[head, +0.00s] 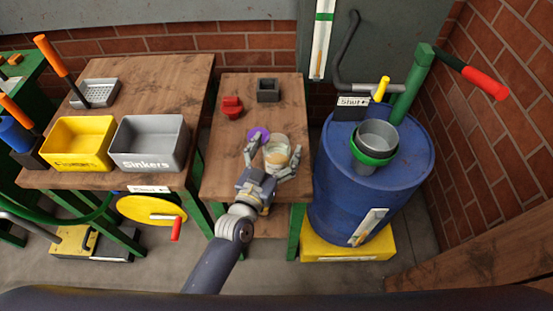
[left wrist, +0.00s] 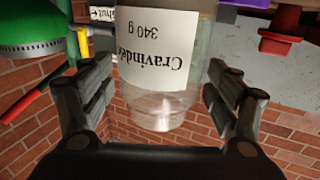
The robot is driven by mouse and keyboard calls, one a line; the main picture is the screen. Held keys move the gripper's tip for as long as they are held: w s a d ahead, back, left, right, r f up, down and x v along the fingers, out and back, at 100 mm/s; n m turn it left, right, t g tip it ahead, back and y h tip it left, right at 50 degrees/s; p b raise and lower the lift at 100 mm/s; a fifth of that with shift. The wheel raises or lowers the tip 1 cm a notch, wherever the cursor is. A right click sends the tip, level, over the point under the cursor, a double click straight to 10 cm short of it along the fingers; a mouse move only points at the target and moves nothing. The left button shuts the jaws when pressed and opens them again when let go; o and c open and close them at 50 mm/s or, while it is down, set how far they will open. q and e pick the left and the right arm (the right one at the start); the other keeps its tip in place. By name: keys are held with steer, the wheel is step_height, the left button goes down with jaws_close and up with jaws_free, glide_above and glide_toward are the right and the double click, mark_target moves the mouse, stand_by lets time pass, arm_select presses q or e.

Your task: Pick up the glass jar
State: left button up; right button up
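The glass jar (head: 277,156) is on the small wooden table in the head view, near its front right part. In the left wrist view the clear jar (left wrist: 158,115) has a white label with upside-down lettering, "340 g" among it. My left gripper (head: 275,149) has one finger on each side of the jar. In the left wrist view its fingers (left wrist: 160,95) are spread, with narrow gaps seeming to show beside the jar. The jar's far end is cut off at the top of that view. My right gripper is in neither view.
A purple piece (head: 258,135) lies close behind the left finger. A red part (head: 231,107) and a dark square holder (head: 268,90) stand farther back. A blue drum (head: 330,190) is close on the right. A yellow bin (head: 77,163) and a grey bin (head: 150,162) are left.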

arm_select(q)
steer(key=c, duration=1.7)
steer(key=shift+r, duration=0.1)
steer(key=shift+c, duration=0.2)
